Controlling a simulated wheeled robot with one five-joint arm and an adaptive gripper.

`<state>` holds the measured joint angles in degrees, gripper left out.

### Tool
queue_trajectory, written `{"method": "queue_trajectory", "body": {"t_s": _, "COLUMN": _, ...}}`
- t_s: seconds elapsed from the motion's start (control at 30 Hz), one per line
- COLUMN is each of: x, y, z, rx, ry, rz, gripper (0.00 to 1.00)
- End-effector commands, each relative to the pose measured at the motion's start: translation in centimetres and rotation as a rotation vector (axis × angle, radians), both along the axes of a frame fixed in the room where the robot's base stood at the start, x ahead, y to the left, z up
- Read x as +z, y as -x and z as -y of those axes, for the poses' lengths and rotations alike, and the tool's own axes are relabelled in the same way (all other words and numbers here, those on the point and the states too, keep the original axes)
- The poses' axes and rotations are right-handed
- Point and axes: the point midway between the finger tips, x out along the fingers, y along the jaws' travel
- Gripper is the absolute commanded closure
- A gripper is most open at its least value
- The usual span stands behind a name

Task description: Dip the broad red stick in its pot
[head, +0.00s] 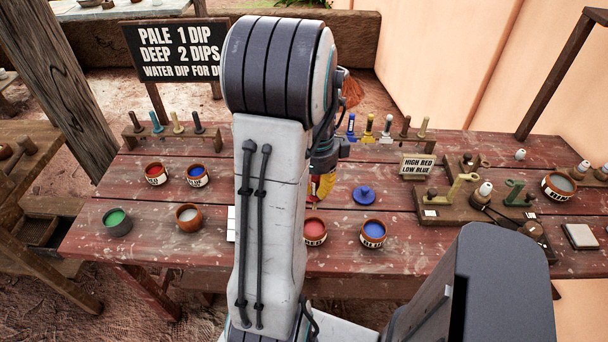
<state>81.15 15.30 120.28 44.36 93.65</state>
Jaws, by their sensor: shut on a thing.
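My gripper (326,160) is right of my upper arm and points down over the middle of the table. It is shut on the broad red stick (324,187), which shows yellow and red. My arm hides part of the gripper and stick, and I cannot make out the stick's lower tip. A brown pot of red paint (315,232) stands in front of and just below the stick, which appears apart from it. Another pot of red paint (156,174) stands at the left. The pot labels are too small to read surely.
Another blue pot (197,176), a green pot (117,221) and a pale pot (189,217) stand left. Stick racks (178,139) stand behind.

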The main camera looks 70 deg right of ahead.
Motion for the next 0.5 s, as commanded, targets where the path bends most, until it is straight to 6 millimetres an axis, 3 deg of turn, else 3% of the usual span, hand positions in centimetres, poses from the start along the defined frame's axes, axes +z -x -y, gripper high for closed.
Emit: {"method": "queue_trajectory", "body": {"t_s": 0.5, "x": -3.0, "y": 0.3, "z": -0.2, "rx": -0.009, "ry": -0.001, "rz": 0.0, "gripper": 1.0}}
